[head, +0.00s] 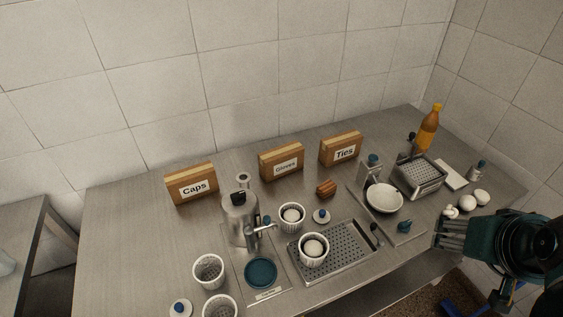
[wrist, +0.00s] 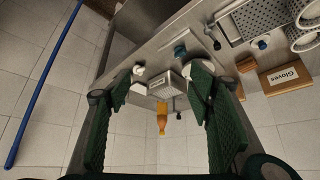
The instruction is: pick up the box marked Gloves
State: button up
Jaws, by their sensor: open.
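The box marked Gloves (head: 281,162) is brown cardboard with a white label. It stands upright near the back of the steel counter in the head view, between the Caps box (head: 191,184) and the Ties box (head: 341,149). The Gloves box (wrist: 284,77) also shows at the right of the wrist view. My gripper (head: 448,233) is at the right front of the counter in the head view, far from the box. In the wrist view its two green fingers (wrist: 160,84) are wide apart with nothing held between them.
Perforated baskets (head: 208,271), a steel dispenser (head: 239,220) and a perforated tray (head: 352,262) fill the front middle. A white bowl (head: 384,198), a steel basket (head: 420,176) and an orange bottle (head: 429,128) stand at the right. A small brown object (head: 325,188) lies before the boxes.

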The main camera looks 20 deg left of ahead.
jog(key=w+a+r+n+g+p, duration=0.1)
jog(key=w+a+r+n+p, duration=0.2)
jog(key=w+a+r+n, duration=0.3)
jog(key=w+a+r+n+g+p, duration=0.2)
jog(key=w+a+r+n+p, duration=0.2)
jog(key=w+a+n, duration=0.65)
jog(key=n+h+p, duration=0.3)
jog(key=n+p, duration=0.3)
jog(key=n, duration=0.6)
send_over(282, 151)
notch_tip(282, 151, down, 9)
jog(key=shift+g, duration=0.3)
jog(key=f, duration=1.2)
jog(key=shift+s+a+f, duration=0.2)
jog(key=shift+s+f, duration=0.05)
jog(key=shift+f, duration=0.6)
